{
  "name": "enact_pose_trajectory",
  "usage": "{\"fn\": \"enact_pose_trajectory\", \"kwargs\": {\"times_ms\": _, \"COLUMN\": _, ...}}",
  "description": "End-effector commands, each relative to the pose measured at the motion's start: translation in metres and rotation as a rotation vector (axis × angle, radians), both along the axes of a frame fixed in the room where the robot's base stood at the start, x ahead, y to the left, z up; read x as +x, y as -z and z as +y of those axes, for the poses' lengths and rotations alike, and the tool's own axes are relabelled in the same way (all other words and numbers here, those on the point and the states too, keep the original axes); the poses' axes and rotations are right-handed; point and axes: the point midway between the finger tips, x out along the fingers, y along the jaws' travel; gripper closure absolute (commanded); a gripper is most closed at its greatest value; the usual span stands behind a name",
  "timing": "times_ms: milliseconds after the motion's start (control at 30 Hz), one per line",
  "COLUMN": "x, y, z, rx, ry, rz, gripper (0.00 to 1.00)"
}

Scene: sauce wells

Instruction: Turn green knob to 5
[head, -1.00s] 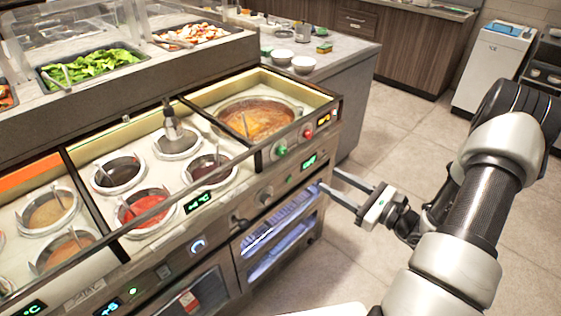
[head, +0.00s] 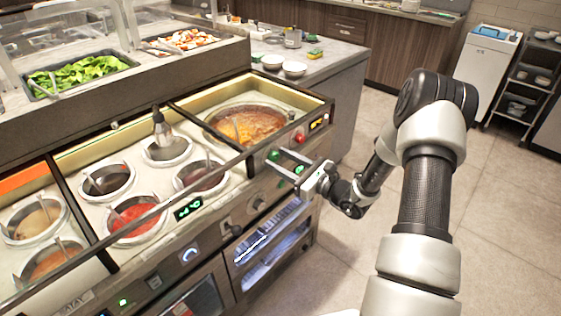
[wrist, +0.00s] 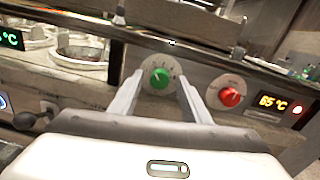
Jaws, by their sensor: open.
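The green knob (wrist: 160,78) is on a round white dial on the front panel of the sauce counter. In the wrist view it sits between the two fingertips of my gripper (wrist: 158,80). The fingers are apart, one on each side of the dial, and I cannot tell whether they touch the knob. In the head view the green knob (head: 274,155) is on the panel under the right-hand well, and my gripper (head: 284,162) reaches the panel there with open fingers. The dial's numbers are too small to read.
A red knob (wrist: 231,97) is right of the green one, with a display reading 65 °C (wrist: 273,104) beyond it. A dark metal rail (wrist: 130,32) runs above the knobs. The counter (head: 240,160) holds several sauce wells. The tiled floor (head: 490,210) at right is clear.

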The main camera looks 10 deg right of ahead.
Motion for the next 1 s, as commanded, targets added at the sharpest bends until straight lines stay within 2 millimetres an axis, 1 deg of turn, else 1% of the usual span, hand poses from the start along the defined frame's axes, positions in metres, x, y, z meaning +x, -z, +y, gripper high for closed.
{"fn": "enact_pose_trajectory", "kwargs": {"times_ms": 300, "x": 0.0028, "y": 0.0002, "z": 0.0021, "rx": 0.000, "ry": 0.001, "rz": 0.001, "gripper": 0.57}}
{"fn": "enact_pose_trajectory", "kwargs": {"times_ms": 333, "x": 0.0028, "y": 0.0002, "z": 0.0021, "rx": 0.000, "ry": 0.001, "rz": 0.001, "gripper": 0.59}}
{"fn": "enact_pose_trajectory", "kwargs": {"times_ms": 567, "x": 0.0026, "y": 0.0003, "z": 0.0020, "rx": 0.000, "ry": 0.000, "rz": 0.001, "gripper": 0.97}}
{"fn": "enact_pose_trajectory", "kwargs": {"times_ms": 800, "x": 0.0024, "y": 0.0000, "z": 0.0018, "rx": 0.014, "ry": 0.001, "rz": 0.012, "gripper": 0.98}}
{"fn": "enact_pose_trajectory", "kwargs": {"times_ms": 1000, "x": 0.0022, "y": -0.0004, "z": 0.0016, "rx": 0.077, "ry": 0.002, "rz": 0.059, "gripper": 0.98}}
